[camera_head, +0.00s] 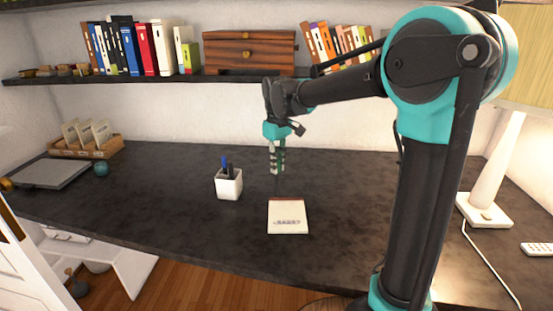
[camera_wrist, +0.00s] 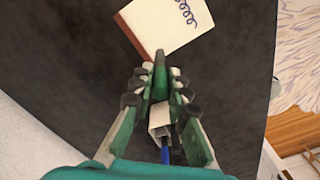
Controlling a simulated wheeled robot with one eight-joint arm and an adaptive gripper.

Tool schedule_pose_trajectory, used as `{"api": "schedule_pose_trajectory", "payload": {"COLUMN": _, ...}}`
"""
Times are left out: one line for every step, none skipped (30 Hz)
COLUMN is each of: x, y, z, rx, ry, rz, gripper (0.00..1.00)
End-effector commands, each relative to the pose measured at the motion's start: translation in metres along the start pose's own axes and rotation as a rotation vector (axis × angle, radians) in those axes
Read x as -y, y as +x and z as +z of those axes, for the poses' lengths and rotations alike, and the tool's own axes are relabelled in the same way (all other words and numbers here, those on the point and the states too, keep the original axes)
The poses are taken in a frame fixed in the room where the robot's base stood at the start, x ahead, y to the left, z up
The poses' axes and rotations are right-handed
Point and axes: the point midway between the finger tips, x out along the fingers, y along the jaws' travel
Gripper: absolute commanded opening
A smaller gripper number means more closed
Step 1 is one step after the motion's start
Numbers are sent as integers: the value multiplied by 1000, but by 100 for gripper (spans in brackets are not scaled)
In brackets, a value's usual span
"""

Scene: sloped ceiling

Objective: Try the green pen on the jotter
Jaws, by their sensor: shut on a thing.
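My gripper (camera_head: 277,168) is shut on the green pen (camera_wrist: 160,75), which shows between the fingertips in the wrist view. In the head view the gripper points down over the desk, behind the jotter and right of the pen cup. The jotter (camera_head: 287,217) lies flat near the front of the desk, apart from the gripper. It is off-white with a red-brown edge and bears a blue squiggle; it also shows at the top of the wrist view (camera_wrist: 172,24). Much of the pen is hidden by the fingers.
A white pen cup (camera_head: 229,187) holding a blue pen (camera_head: 224,162) and a dark one stands left of the jotter. A shelf (camera_head: 150,78) with books and a wooden drawer box hangs behind. A white lamp (camera_head: 485,207) stands at the right. The desk around the jotter is clear.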

Motion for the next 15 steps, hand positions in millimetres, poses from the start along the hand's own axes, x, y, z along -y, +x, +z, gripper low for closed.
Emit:
{"api": "schedule_pose_trajectory", "payload": {"x": 0, "y": 0, "z": 0, "rx": 0, "ry": 0, "rz": 0, "gripper": 2}}
{"api": "schedule_pose_trajectory", "payload": {"x": 0, "y": 0, "z": 0, "rx": 0, "ry": 0, "rz": 0, "gripper": 2}}
{"api": "schedule_pose_trajectory", "payload": {"x": 0, "y": 0, "z": 0, "rx": 0, "ry": 0, "rz": 0, "gripper": 2}}
{"api": "schedule_pose_trajectory", "payload": {"x": 0, "y": 0, "z": 0, "rx": 0, "ry": 0, "rz": 0, "gripper": 2}}
{"api": "schedule_pose_trajectory", "payload": {"x": 0, "y": 0, "z": 0, "rx": 0, "ry": 0, "rz": 0, "gripper": 2}}
{"api": "schedule_pose_trajectory", "payload": {"x": 0, "y": 0, "z": 0, "rx": 0, "ry": 0, "rz": 0, "gripper": 2}}
{"api": "schedule_pose_trajectory", "payload": {"x": 0, "y": 0, "z": 0, "rx": 0, "ry": 0, "rz": 0, "gripper": 2}}
{"api": "schedule_pose_trajectory", "payload": {"x": 0, "y": 0, "z": 0, "rx": 0, "ry": 0, "rz": 0, "gripper": 2}}
{"api": "schedule_pose_trajectory", "payload": {"x": 0, "y": 1, "z": 0, "rx": 0, "ry": 0, "rz": 0, "gripper": 2}}
{"api": "schedule_pose_trajectory", "payload": {"x": 0, "y": 2, "z": 0, "rx": 0, "ry": 0, "rz": 0, "gripper": 2}}
{"api": "schedule_pose_trajectory", "payload": {"x": 0, "y": 3, "z": 0, "rx": 0, "ry": 0, "rz": 0, "gripper": 2}}
{"api": "schedule_pose_trajectory", "payload": {"x": 0, "y": 4, "z": 0, "rx": 0, "ry": 0, "rz": 0, "gripper": 2}}
{"api": "schedule_pose_trajectory", "payload": {"x": 0, "y": 5, "z": 0, "rx": 0, "ry": 0, "rz": 0, "gripper": 2}}
{"api": "schedule_pose_trajectory", "payload": {"x": 0, "y": 7, "z": 0, "rx": 0, "ry": 0, "rz": 0, "gripper": 2}}
{"api": "schedule_pose_trajectory", "payload": {"x": 0, "y": 9, "z": 0, "rx": 0, "ry": 0, "rz": 0, "gripper": 2}}
